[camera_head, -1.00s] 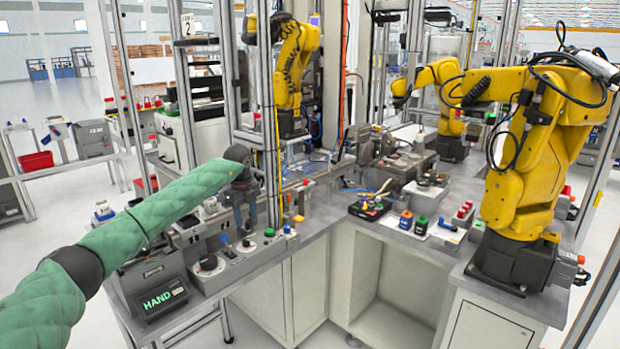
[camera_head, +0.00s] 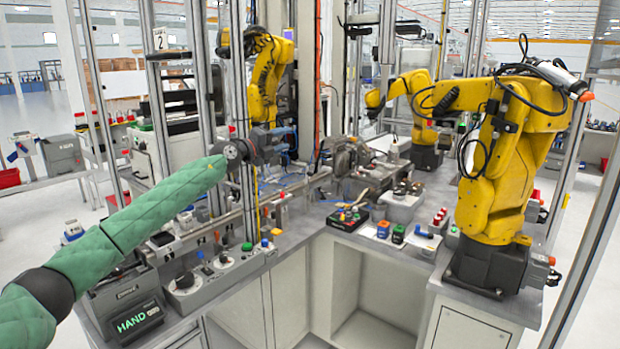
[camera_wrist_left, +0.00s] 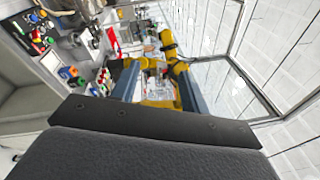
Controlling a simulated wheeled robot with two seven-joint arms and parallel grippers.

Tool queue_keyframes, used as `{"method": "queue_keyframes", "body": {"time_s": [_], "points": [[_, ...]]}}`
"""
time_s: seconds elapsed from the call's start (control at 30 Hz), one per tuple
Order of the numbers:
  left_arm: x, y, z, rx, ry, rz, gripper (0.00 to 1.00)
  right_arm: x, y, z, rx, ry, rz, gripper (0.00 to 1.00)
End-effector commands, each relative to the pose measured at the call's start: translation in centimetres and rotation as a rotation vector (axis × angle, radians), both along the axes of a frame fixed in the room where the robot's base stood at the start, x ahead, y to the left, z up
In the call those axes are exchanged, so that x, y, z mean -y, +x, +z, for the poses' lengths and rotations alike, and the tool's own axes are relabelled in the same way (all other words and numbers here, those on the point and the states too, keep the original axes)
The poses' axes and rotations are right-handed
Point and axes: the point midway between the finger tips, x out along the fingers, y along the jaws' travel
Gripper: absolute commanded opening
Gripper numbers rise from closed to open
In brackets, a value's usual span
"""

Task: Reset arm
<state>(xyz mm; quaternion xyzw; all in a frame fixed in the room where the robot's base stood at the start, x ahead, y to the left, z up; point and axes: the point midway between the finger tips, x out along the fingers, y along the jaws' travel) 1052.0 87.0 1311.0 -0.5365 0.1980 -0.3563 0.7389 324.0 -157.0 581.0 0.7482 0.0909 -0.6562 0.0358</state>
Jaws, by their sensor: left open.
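My left arm, in a green quilted sleeve, comes in from the left of the head view. Its dark left gripper (camera_head: 288,140) is raised over the back of the workbench (camera_head: 335,235), in front of the rear yellow robot arm (camera_head: 265,85). In the left wrist view, its two blue-grey fingers (camera_wrist_left: 160,85) stand apart with nothing held between them. Yellow robot arms show beyond the fingers there. My right gripper is in neither current view.
A large yellow robot arm (camera_head: 495,160) stands on the bench at the right. Metal posts stand close to my left gripper.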

Motion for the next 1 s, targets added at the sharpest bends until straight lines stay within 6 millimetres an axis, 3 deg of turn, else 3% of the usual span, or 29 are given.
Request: {"method": "queue_keyframes", "body": {"time_s": [0.1,0.2,0.33,0.47,0.57,0.67,1.0], "points": [[0.5,-1.5,6.3,0.126,-0.172,0.043,0.45,0.0,0.0,0.0,0.000,0.000,0.000,0.36],[0.2,-2.8,10.2,0.197,-0.323,0.101,0.45,0.0,0.0,0.0,0.000,0.000,0.000,0.36],[-1.1,-4.4,13.1,0.234,-0.515,0.202,0.45,0.0,0.0,0.0,0.000,0.000,0.000,0.36],[-2.9,-5.6,13.2,0.202,-0.695,0.330,0.45,0.0,0.0,0.0,0.000,0.000,0.000,0.36],[-4.4,-6.4,11.4,0.129,-0.818,0.444,0.45,0.0,0.0,0.0,0.000,0.000,0.000,0.36],[-5.8,-7.3,7.7,0.014,-0.921,0.566,0.45,0.0,0.0,0.0,0.000,0.000,0.000,0.36],[-7.6,-11.5,-7.9,-0.442,-1.074,0.865,0.45,0.0,-0.2,-0.1,-0.002,0.000,0.000,0.36]]}}
